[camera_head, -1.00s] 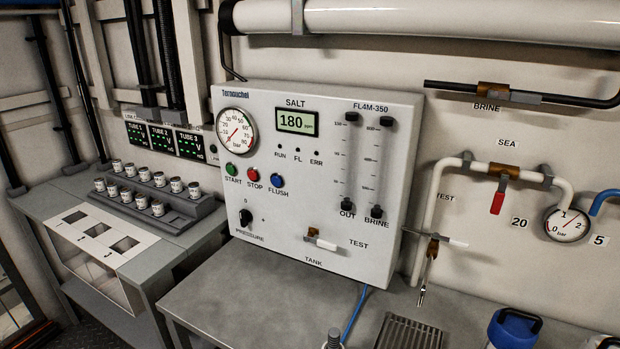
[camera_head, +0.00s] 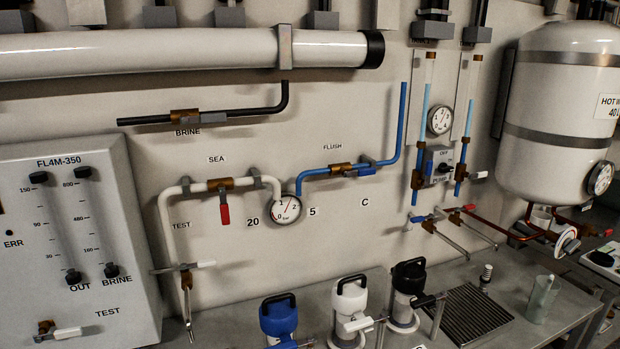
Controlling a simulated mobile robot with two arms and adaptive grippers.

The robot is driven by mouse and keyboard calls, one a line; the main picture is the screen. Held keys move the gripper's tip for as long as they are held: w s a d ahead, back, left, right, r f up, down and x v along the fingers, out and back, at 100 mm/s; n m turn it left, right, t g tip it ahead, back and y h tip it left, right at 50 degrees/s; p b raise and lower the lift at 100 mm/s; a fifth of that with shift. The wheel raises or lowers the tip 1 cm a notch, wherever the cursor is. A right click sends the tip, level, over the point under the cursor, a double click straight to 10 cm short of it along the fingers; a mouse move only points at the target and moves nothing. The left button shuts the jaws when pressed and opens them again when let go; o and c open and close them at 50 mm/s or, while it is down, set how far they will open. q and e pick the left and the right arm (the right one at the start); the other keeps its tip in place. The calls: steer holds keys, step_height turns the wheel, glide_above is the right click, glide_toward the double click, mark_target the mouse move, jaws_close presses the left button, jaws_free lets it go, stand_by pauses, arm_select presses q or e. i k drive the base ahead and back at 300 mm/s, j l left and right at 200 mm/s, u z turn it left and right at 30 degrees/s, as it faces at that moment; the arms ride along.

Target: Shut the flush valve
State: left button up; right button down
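The flush valve has a brass body (camera_head: 341,169) on the blue pipe (camera_head: 400,125), on the wall under the label FLUSH. Its blue lever (camera_head: 366,171) points right, roughly in line with the horizontal run of the pipe. A grey pipe clamp (camera_head: 367,159) sits just above the lever. Neither of my grippers shows in the head view, so whether they are open or shut is hidden.
The sea valve's red lever (camera_head: 225,213) hangs down to the left, with a round gauge (camera_head: 287,209) between. A brine valve (camera_head: 185,116) is above left. Blue, white and black-topped canisters (camera_head: 279,318) stand on the bench below.

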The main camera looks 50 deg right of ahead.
mark_target(371, 170)
steer(key=z, duration=1.85)
